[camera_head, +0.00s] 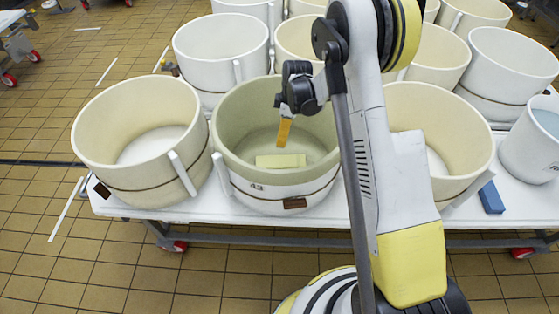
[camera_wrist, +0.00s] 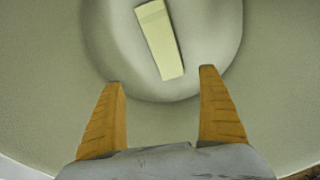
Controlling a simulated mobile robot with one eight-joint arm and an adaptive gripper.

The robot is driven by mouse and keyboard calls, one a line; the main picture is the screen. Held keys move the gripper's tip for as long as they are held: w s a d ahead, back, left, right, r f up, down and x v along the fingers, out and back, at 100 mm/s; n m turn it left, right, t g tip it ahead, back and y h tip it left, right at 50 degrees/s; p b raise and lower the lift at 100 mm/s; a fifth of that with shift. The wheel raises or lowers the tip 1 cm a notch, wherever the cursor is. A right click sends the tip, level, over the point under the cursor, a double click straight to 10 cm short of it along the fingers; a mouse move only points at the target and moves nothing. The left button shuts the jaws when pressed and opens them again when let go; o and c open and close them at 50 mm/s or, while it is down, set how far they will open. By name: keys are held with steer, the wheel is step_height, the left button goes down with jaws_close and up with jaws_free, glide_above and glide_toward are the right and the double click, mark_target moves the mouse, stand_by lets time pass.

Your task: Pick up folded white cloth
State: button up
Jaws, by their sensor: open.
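The folded cloth (camera_head: 280,161) shows as a pale yellowish-white flat rectangle on the floor of the vat marked 43 (camera_head: 262,190). In the wrist view the cloth (camera_wrist: 160,40) lies beyond my fingertips, slightly tilted, near the top of the picture. My gripper (camera_head: 283,132) reaches down inside this vat, above the cloth and apart from it. In the wrist view my gripper (camera_wrist: 162,78) has its two orange fingers spread wide with nothing between them.
Round white vats stand close on both sides, one to the left (camera_head: 110,185) and one to the right (camera_head: 462,170), partly behind my arm. More vats stand behind. A blue block (camera_head: 491,197) lies on the white table (camera_head: 370,215). The vat's wall surrounds my gripper.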

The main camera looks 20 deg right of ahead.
steer(key=n+b, duration=0.2)
glide_toward(281, 161)
steer(key=shift+g, duration=0.3)
steer(key=f, duration=0.1)
steer(key=a+f, duration=0.1)
steer(key=f, duration=0.1)
steer(key=w+f, duration=0.1)
steer(key=f, duration=0.1)
steer(key=shift+a, duration=0.15)
step_height(281, 161, down, 5)
steer(key=b, duration=0.3)
steer(key=shift+a+f, duration=0.1)
steer(key=shift+f, duration=0.15)
steer(key=shift+r, duration=0.1)
steer(key=c, duration=1.4)
